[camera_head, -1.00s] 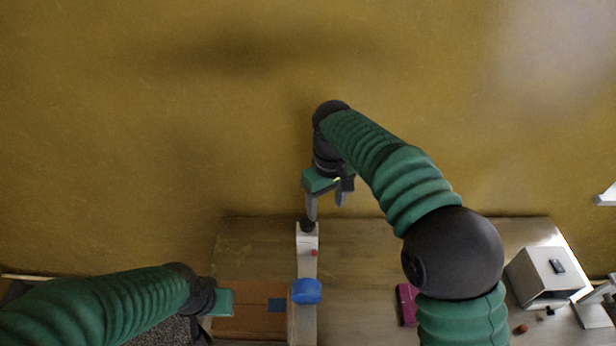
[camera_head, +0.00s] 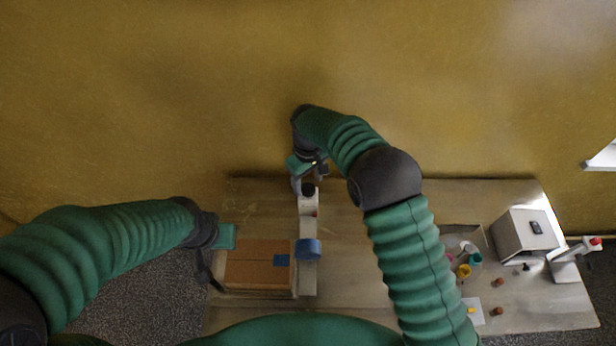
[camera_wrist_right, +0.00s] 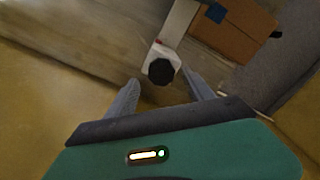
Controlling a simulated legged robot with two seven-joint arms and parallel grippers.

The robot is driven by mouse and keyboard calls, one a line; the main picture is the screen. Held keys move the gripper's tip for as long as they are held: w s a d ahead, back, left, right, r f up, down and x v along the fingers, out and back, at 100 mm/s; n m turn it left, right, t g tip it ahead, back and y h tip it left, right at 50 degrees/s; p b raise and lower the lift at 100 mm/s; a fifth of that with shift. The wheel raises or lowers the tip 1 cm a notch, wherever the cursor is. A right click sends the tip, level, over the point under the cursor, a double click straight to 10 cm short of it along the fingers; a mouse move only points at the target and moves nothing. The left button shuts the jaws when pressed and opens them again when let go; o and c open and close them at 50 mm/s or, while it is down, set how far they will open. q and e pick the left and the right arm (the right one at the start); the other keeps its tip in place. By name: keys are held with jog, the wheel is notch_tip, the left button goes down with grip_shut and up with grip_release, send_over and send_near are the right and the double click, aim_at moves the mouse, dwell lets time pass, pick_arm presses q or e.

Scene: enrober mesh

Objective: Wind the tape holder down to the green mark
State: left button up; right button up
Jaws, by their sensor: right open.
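The black knob (camera_head: 308,188) sits at the far end of a pale upright post (camera_head: 308,278). It also shows in the right wrist view (camera_wrist_right: 161,71), between and just beyond my fingertips. My right gripper (camera_head: 310,181) is open at the knob; I cannot tell if it touches. The blue tape holder (camera_head: 308,249) is on the post, beside a brown carton (camera_head: 246,262) with a blue patch (camera_head: 281,261). My left gripper (camera_head: 216,272) is at the carton's left side; its jaws cannot be made out. I cannot make out a green mark.
The wooden bench (camera_head: 350,280) is clear just right of the post. Farther right are a grey tray (camera_head: 452,232) with small coloured items, a metal box (camera_head: 524,236) and a white stand (camera_head: 570,262). A yellow-brown surface lies beyond the bench.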

jog(key=shift+s+a+f, duration=0.15)
jog(key=shift+f, duration=0.25)
jog(key=shift+s+a+f, duration=0.1)
jog(key=shift+s+f, duration=0.15)
jog(key=shift+f, duration=0.05)
jog(key=shift+d, duration=0.25)
jog(key=shift+c, duration=0.2)
jog(key=shift+w+d, duration=0.15)
jog(key=shift+d, duration=0.1)
jog(key=c, duration=0.7)
jog(key=shift+a, duration=0.3)
grip_shut()
